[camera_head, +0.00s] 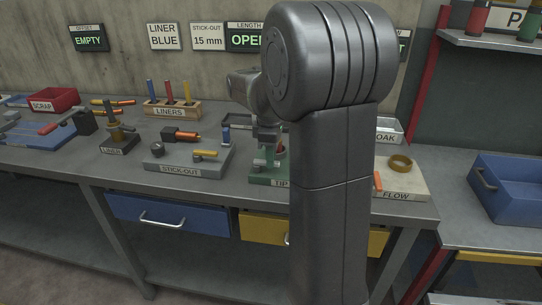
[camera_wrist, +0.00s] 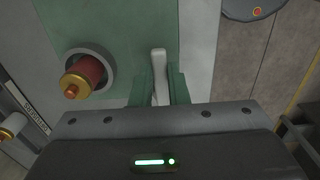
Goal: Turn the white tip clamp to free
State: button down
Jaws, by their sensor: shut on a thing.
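The white tip clamp (camera_wrist: 159,62) is a pale upright lever in the wrist view, over a green plate (camera_wrist: 125,45). My gripper (camera_wrist: 161,88) has its two fingers on either side of the lever and is shut on it. A red cylinder with a brass end (camera_wrist: 85,76) sits in a grey ring to the left of the lever, apart from my fingers. In the head view, the green TIP station (camera_head: 262,178) stands on the bench, partly hidden by my arm. I cannot clearly make out the clamp there.
The grey STICK-OUT block (camera_head: 185,160) stands left of the TIP station. The LINERS rack (camera_head: 172,108) is behind it. The FLOW block (camera_head: 405,183) with a brass ring is to the right. A blue bin (camera_head: 508,190) sits at far right. My arm hides much of the middle.

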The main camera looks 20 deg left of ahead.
jog(key=shift+s, duration=0.1)
jog(key=m+p, duration=0.1)
jog(key=s+m, duration=0.1)
jog(key=m, duration=0.1)
jog(key=m+p, duration=0.1)
jog(key=shift+s+r+m+p, duration=0.15)
jog(key=shift+s+m+p, duration=0.1)
jog(key=shift+m+p, duration=0.1)
jog(key=m, duration=0.1)
jog(key=s+m+p, duration=0.1)
jog(key=m, duration=0.1)
jog(key=m+p, duration=0.1)
jog(key=m, duration=0.1)
jog(key=shift+s+a, duration=0.35)
jog(key=m, duration=0.2)
jog(key=s+a+m+p, duration=0.1)
jog(key=m, duration=0.1)
jog(key=shift+s+a+m+p, duration=0.15)
jog(key=shift+a+m+p, duration=0.2)
jog(key=shift+m, duration=0.7)
jog(key=shift+s+a+m+p, duration=0.1)
jog(key=shift+a+m+p, duration=0.2)
jog(key=shift+m, duration=0.7)
jog(key=c, duration=1.4)
grip_release()
